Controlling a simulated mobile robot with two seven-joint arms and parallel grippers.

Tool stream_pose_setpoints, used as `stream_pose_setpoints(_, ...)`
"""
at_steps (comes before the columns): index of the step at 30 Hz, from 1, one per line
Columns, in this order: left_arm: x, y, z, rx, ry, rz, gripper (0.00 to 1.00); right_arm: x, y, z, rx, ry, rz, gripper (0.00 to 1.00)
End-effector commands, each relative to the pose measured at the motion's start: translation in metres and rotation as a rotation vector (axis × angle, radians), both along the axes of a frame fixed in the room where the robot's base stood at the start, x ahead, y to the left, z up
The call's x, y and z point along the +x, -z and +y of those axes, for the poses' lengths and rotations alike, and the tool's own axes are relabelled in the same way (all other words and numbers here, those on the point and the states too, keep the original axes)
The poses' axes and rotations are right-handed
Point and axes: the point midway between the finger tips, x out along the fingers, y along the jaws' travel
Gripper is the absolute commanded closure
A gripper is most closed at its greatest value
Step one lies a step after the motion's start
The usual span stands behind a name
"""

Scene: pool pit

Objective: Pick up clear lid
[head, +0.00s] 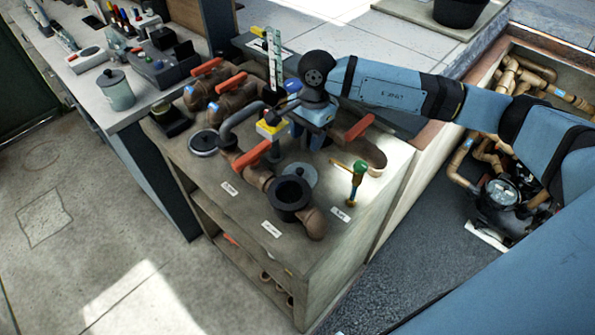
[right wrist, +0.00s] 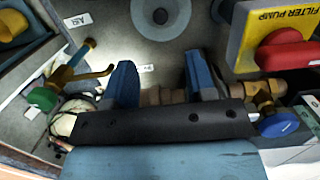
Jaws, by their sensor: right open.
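The clear lid (head: 302,174) is a grey, see-through disc with a small knob. It lies on the bench top beside the dark round pump pot (head: 290,196). In the right wrist view the lid (right wrist: 160,16) shows at the top edge, partly cut off, ahead of the gap between my fingers. My right gripper (head: 306,140) is open and empty above the bench, a little behind the lid in the head view. Its two blue fingers (right wrist: 160,70) are spread apart in the right wrist view, not touching the lid. My left gripper is not in view.
A brass tap with a green handle (head: 358,172) stands right of the lid. Pipes with orange-handled valves (head: 250,154) lie left. A yellow filter pump sign (right wrist: 268,28) is close to my right finger. A dark-rimmed disc (head: 203,142) lies farther left.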

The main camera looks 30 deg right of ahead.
Motion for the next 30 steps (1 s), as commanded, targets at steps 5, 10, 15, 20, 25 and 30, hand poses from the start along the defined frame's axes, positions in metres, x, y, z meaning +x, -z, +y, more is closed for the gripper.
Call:
stream_pose_setpoints(5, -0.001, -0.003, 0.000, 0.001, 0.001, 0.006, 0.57, -0.002, 0.032, 0.006, 0.002, 0.001, 0.002, 0.49)
stream_pose_setpoints(10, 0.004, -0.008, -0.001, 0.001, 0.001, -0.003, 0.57, -0.002, 0.046, 0.008, 0.002, 0.001, 0.000, 0.49)
stream_pose_setpoints(15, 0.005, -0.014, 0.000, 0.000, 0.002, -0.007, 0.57, -0.004, 0.055, 0.011, 0.003, 0.000, 0.002, 0.49)
stream_pose_setpoints(20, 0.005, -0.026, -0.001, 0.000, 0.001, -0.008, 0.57, -0.007, 0.077, 0.019, 0.004, 0.000, 0.004, 0.49)
stream_pose_setpoints(25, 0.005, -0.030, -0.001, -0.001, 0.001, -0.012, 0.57, -0.007, 0.097, 0.021, 0.003, 0.001, 0.001, 0.49)
stream_pose_setpoints(30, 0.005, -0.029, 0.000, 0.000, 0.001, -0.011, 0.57, -0.007, 0.099, 0.021, 0.003, 0.000, -0.001, 0.49)
